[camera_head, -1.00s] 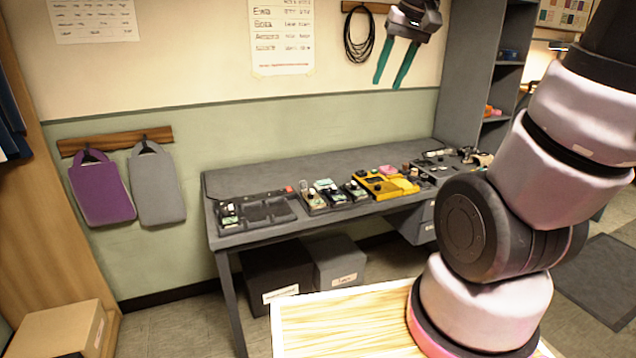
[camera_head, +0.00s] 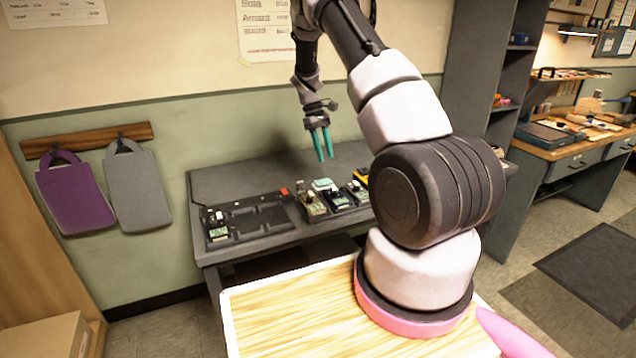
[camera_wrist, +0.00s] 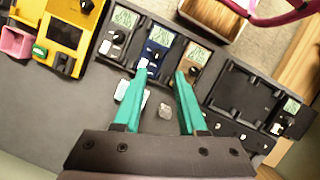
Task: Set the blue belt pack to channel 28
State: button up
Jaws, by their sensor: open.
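In the head view the blue pack (camera_head: 340,201) sits in the row on the grey desk. My gripper (camera_head: 324,146) hangs above the desk, apart from the packs. Its two green fingers (camera_wrist: 161,80) are open and empty, pointing towards the blue and tan packs.
A black tray (camera_head: 248,220) lies left of the packs on the desk (camera_head: 232,186). Yellow equipment (camera_wrist: 65,35) stands beside the black pack. A small pale block (camera_wrist: 165,110) and a whitish item (camera_wrist: 122,90) lie behind the row. My arm hides the desk's right part.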

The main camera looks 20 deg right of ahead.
aim_at(334, 194)
jog(key=x, duration=0.4)
jog(key=w+x, duration=0.1)
jog(key=x, duration=0.7)
jog(key=shift+w+f, duration=0.1)
jog(key=shift+f, duration=0.3)
grip_shut()
